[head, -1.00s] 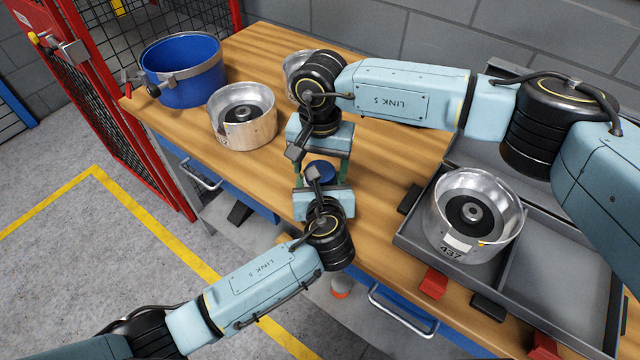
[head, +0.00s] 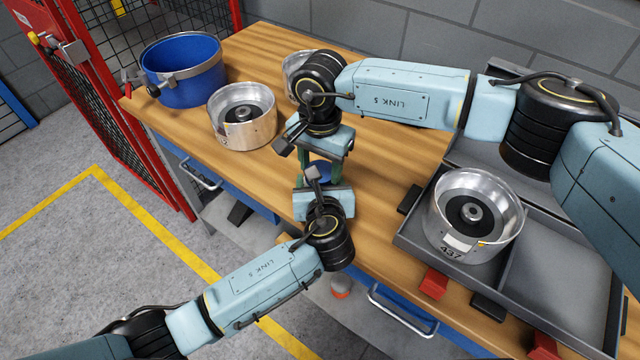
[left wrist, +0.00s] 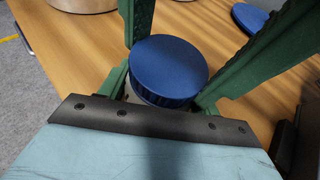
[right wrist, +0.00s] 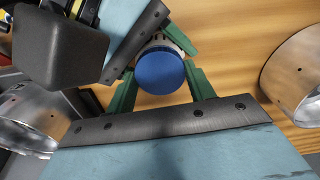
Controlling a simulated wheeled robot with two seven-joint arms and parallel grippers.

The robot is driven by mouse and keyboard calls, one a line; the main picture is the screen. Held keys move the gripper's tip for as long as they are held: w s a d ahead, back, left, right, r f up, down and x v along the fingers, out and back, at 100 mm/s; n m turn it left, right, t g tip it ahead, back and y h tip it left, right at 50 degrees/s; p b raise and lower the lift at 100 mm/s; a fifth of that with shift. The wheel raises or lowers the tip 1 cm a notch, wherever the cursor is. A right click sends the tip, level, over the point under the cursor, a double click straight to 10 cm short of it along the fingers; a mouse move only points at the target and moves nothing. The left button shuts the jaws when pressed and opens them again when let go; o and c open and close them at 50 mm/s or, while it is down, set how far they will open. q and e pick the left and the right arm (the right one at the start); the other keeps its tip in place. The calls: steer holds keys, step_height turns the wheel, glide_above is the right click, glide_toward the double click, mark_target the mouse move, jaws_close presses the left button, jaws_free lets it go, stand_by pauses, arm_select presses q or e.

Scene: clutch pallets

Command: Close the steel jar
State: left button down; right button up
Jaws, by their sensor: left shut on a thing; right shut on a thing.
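A blue round lid (head: 320,170) sits over the steel jar, between my two grippers. The lid shows clearly in the left wrist view (left wrist: 168,68) and the right wrist view (right wrist: 160,72). A small pale part of the steel jar (right wrist: 166,42) shows below it; the rest is hidden by lid and fingers. My left gripper (head: 322,182) is shut on the jar from the front side. My right gripper (head: 322,162) comes from the far side, its green fingers on either side of the lid, shut on it. I cannot tell whether the lid is fully seated.
A steel housing (head: 243,128) and a blue tub (head: 184,85) stand at the table's far left. Another housing (head: 472,235) sits in a grey tray (head: 408,240) at right. A second blue disc (left wrist: 250,18) lies on the wooden table (head: 380,190).

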steer(key=o, duration=1.1)
steer(key=shift+c, duration=0.2)
steer(key=shift+r, duration=0.1)
steer(key=shift+r, duration=2.2)
steer(key=shift+c, duration=0.3)
steer(key=shift+r+n, duration=1.7)
steer(key=shift+r, duration=0.05)
steer(key=shift+f, duration=0.1)
